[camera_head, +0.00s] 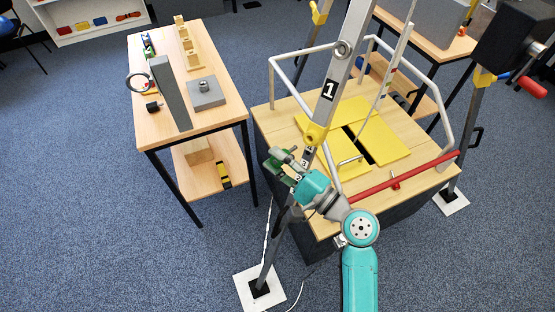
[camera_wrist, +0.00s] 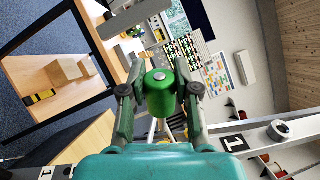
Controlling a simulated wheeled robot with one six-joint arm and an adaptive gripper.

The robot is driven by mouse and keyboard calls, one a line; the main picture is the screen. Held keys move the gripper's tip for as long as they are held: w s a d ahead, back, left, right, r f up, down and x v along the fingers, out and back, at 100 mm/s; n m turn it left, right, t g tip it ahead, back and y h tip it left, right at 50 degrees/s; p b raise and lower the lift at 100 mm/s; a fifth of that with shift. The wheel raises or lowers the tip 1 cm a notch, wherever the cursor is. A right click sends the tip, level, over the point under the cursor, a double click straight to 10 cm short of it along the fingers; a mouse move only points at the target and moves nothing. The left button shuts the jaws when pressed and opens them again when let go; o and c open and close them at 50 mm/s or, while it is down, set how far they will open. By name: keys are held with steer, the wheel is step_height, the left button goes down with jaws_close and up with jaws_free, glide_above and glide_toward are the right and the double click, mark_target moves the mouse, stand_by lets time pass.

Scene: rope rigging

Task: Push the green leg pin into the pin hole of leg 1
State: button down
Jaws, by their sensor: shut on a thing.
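Leg 1 (camera_head: 329,90) is a grey metal leg with a black "1" label, slanting down past a yellow collar (camera_head: 315,133) to a white foot plate (camera_head: 243,282). A "1" label on grey metal also shows at the lower right of the wrist view (camera_wrist: 236,143). My gripper (camera_head: 283,158) is beside the leg, just below the collar. In the wrist view its two fingers are shut on the green leg pin (camera_wrist: 160,95), a green cylinder with a grey knob on its end. I cannot make out the pin hole, or whether the pin touches the leg.
A wooden platform (camera_head: 285,119) with yellow hatch panels (camera_head: 382,139), grey rails and a red bar (camera_head: 400,180) stands right of the leg. A wooden side table (camera_head: 219,110) at left bears a grey block (camera_head: 206,95). Blue carpet between them is open.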

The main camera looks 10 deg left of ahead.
steer(key=shift+d, duration=0.1)
steer(key=shift+s+d, duration=0.1)
steer(key=shift+d, duration=0.05)
steer(key=shift+w+d+f, duration=0.3)
steer(key=shift+w+d, duration=0.05)
steer(key=shift+w, duration=0.4)
steer(key=shift+w+d+f, duration=0.35)
steer(key=shift+w, duration=0.35)
steer(key=shift+w+d+f, duration=0.3)
steer(key=shift+w+d, duration=0.05)
steer(key=shift+w, duration=0.4)
steer(key=shift+w+d+f, duration=0.35)
steer(key=shift+w+d, duration=0.05)
steer(key=shift+w, duration=0.35)
steer(key=shift+w+d+f, duration=0.35)
steer(key=shift+w, duration=0.45)
steer(key=shift+w+d+f, duration=0.35)
steer(key=shift+w+d, duration=0.05)
steer(key=shift+w, duration=0.35)
stand_by(0.6)
steer(key=c, duration=0.8)
jaws_free()
steer(key=shift+o, duration=0.2)
steer(key=v, duration=1.2)
